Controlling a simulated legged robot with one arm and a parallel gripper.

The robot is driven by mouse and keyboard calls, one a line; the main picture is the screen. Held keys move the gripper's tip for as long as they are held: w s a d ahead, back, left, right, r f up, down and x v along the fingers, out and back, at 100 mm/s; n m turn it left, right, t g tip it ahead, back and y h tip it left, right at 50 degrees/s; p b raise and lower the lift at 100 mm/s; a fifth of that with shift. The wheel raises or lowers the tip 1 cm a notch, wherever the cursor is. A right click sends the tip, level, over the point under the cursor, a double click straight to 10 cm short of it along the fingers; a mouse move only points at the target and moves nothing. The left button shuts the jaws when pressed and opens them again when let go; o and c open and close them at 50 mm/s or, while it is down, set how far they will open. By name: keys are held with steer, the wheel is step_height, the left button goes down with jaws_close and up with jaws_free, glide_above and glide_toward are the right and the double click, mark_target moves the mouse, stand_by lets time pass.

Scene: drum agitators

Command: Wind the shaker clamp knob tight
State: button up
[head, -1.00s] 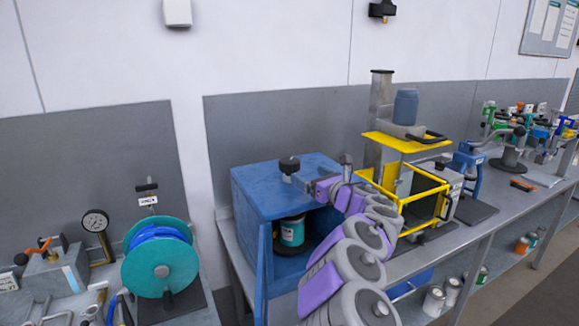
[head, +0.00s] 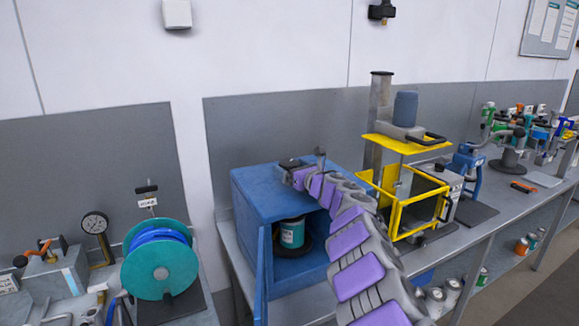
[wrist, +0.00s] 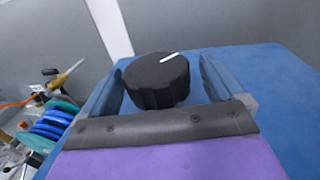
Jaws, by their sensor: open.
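The shaker is a blue box (head: 262,190) on the bench with its front open. A teal-labelled can (head: 292,233) stands inside it. The black round clamp knob (wrist: 157,82) with a white pointer mark sits on the blue top. The knob also shows in the head view (head: 289,161), small and partly covered. My gripper (wrist: 160,72) is open, with one finger on each side of the knob. A gap shows between the knob and the right finger; the left finger is close, and I cannot tell if it touches. In the head view my gripper (head: 293,168) is over the box top.
A yellow-framed machine (head: 415,200) stands just right of the box, beside my arm. A teal reel (head: 160,262) and a pressure gauge (head: 95,223) stand to the left. The grey back panel (head: 270,125) rises behind the box. The box door (head: 262,280) stands open at the front.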

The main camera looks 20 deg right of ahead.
steer(key=shift+w+a+r, duration=0.1)
steer(key=shift+w+a, duration=0.15)
steer(key=shift+w, duration=0.4)
steer(key=shift+d, duration=0.1)
steer(key=shift+c, duration=0.3)
steer(key=c, duration=0.9)
